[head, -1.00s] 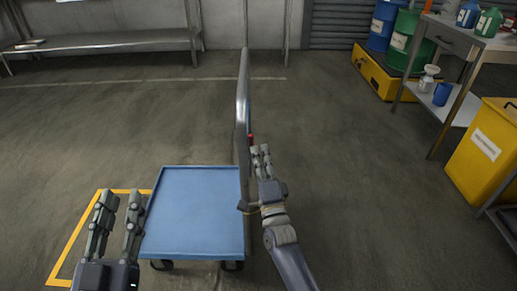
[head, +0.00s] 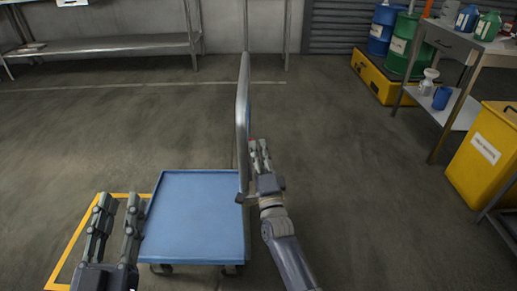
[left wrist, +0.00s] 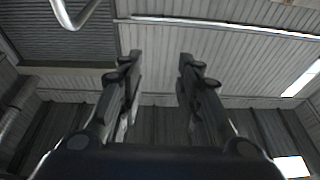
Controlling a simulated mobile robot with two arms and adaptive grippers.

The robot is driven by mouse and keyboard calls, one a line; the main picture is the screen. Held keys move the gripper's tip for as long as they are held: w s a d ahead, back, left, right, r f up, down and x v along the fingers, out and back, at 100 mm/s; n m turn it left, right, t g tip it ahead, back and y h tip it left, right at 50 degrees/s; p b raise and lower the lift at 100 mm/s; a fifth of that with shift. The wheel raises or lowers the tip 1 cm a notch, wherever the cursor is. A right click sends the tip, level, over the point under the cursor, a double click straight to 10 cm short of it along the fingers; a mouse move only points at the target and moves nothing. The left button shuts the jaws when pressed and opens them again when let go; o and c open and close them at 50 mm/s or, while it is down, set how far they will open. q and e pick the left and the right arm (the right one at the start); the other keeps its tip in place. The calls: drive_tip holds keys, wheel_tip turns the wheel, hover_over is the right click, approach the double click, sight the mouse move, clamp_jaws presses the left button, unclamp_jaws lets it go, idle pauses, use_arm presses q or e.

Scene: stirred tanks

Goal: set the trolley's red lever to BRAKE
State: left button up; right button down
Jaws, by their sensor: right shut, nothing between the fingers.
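The trolley has a blue deck (head: 195,215) and an upright grey push handle (head: 243,100) along its right side. A small trace of the red lever (head: 250,140) shows beside the handle, at my right fingertips; the rest is hidden and its setting cannot be read. My right gripper (head: 259,148) is shut and empty, just right of the handle; whether it touches the lever cannot be told. My left gripper (head: 119,203) is open and empty at the deck's left edge. Its spread fingers (left wrist: 158,65) also show in the left wrist view.
A yellow floor marking (head: 75,240) lies under the left side. A yellow bin (head: 485,155) and a work table (head: 450,45) stand at right. Drums (head: 405,45) stand on a yellow pallet (head: 378,78) at the back. Floor between is clear.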

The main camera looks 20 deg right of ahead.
use_arm(q)
drive_tip(key=s+a+f+g+y+p, duration=0.1)
drive_tip(key=s+a+f+g+p, duration=0.1)
drive_tip(key=f+g, duration=0.3)
drive_tip(key=s+a+f+g+y+p, duration=0.2)
drive_tip(key=f+g, duration=0.4)
drive_tip(key=f, duration=0.7)
drive_tip(key=shift+s+f, duration=0.3)
drive_tip(key=shift+s, duration=0.45)
use_arm(e)
drive_tip(key=shift+w+d+r+g, duration=0.15)
drive_tip(key=shift+w+r+g, duration=0.3)
drive_tip(key=shift+r+g, duration=0.15)
drive_tip(key=shift+f, duration=0.1)
